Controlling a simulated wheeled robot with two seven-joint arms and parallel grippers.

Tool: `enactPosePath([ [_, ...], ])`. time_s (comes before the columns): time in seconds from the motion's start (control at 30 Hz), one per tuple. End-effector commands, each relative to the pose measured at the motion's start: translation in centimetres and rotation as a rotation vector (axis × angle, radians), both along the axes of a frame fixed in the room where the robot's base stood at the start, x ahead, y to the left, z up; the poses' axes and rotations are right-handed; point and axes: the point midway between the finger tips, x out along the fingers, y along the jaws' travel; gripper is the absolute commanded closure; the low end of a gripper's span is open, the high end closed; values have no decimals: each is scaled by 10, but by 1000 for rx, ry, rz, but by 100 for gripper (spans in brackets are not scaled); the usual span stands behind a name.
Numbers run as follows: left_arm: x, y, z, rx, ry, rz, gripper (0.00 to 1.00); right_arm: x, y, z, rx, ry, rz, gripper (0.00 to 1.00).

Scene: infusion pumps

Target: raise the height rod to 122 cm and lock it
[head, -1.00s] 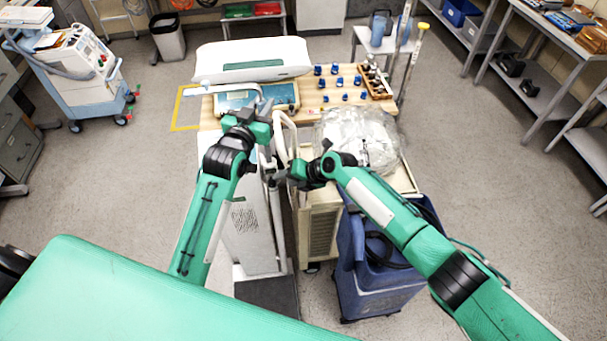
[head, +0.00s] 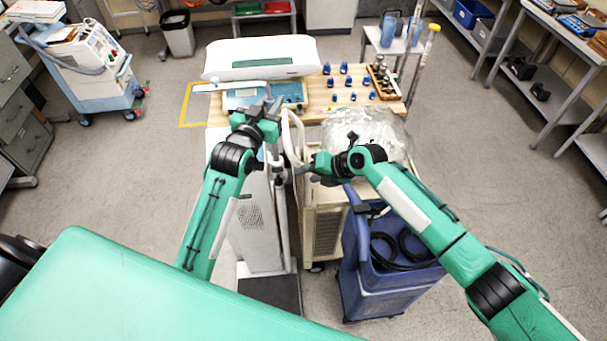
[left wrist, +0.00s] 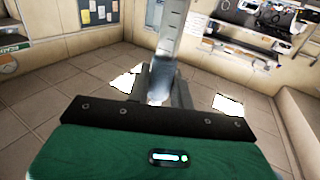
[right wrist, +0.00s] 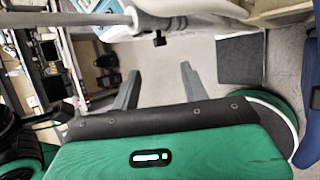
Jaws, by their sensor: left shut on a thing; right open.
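The height rod (left wrist: 172,35) is a pale graduated bar between the fingers of my left gripper (left wrist: 163,88) in the left wrist view. In the head view my left gripper (head: 268,106) is shut on it above the white scale column (head: 256,225); the fingers hide part of the rod. The graduation figures are too small to read. In the right wrist view a grey pole (right wrist: 70,20) crosses the top, with a collar carrying a small black knob (right wrist: 160,39). My right gripper (right wrist: 157,78) is open and empty just short of the knob. It also shows in the head view (head: 299,168), right of the column.
A wooden table (head: 318,112) with blue-topped items stands behind. A cream cart (head: 322,238) with a clear plastic-wrapped bundle (head: 375,128) and a blue bin (head: 385,275) crowd the right side. The scale's dark platform (head: 270,293) lies on the floor. Open floor (head: 480,190) lies farther right.

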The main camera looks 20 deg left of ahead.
Motion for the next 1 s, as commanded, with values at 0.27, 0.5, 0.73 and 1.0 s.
enactPosePath([
  [0.27,0,0,1,1,-3,0,100,-15,33,21,-193,-78,36,55],
  [0.5,0,0,1,1,-3,0,100,-20,43,29,-349,-170,11,55],
  [0.73,0,0,1,1,-3,0,100,-19,46,23,-389,-195,-4,55],
  [1.0,0,0,1,1,-3,0,100,-11,63,-10,-388,-192,-5,55],
])
